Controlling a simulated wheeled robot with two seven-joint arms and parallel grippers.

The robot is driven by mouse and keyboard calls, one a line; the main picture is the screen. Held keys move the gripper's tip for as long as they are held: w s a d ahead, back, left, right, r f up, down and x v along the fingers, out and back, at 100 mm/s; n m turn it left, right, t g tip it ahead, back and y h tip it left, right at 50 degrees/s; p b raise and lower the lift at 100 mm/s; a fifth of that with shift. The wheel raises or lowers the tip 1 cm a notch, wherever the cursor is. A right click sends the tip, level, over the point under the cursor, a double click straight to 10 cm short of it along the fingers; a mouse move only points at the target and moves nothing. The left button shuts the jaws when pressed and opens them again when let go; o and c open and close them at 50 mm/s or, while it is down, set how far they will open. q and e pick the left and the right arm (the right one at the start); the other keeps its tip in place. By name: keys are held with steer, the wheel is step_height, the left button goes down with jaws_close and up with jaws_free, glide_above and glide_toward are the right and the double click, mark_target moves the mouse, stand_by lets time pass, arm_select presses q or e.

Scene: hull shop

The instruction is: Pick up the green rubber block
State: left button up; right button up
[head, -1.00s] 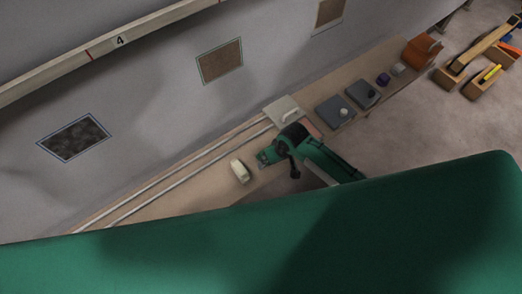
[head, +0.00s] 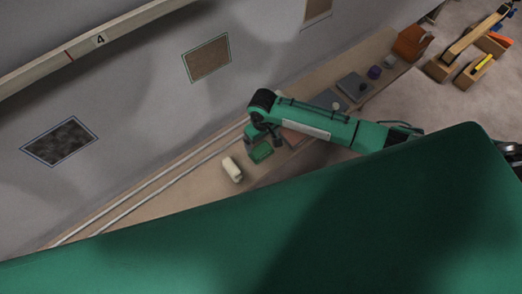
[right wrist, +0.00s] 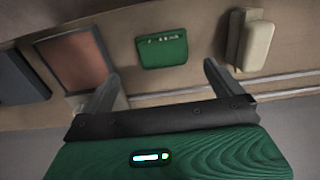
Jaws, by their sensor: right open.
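The green rubber block (head: 261,152) lies on the wooden bench under my right gripper in the head view. In the right wrist view the block (right wrist: 164,50) lies flat beyond the fingertips, roughly centred between them, with small light marks on its top edge. My right gripper (right wrist: 161,72) is open and empty, its two fingers spread wider than the block and apart from it. In the head view my right gripper (head: 262,140) hangs over the bench, partly hidden by its own wrist. My left gripper is not in view.
A cream block (head: 232,169) lies just left of the green one; it also shows in the right wrist view (right wrist: 257,45). A reddish square pad (right wrist: 76,55) lies on the other side. Two pale rails (head: 150,188) run along the bench beside the wall. Grey plates (head: 355,85) lie farther right.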

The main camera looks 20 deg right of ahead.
mark_target(261, 149)
steer(key=shift+a+f+p, duration=0.15)
steer(key=shift+f+p, duration=0.05)
steer(key=shift+f, duration=1.5)
steer(key=shift+a+f+p, duration=0.1)
steer(key=shift+f+p, duration=0.05)
steer(key=shift+f, duration=1.5)
steer(key=c, duration=1.1)
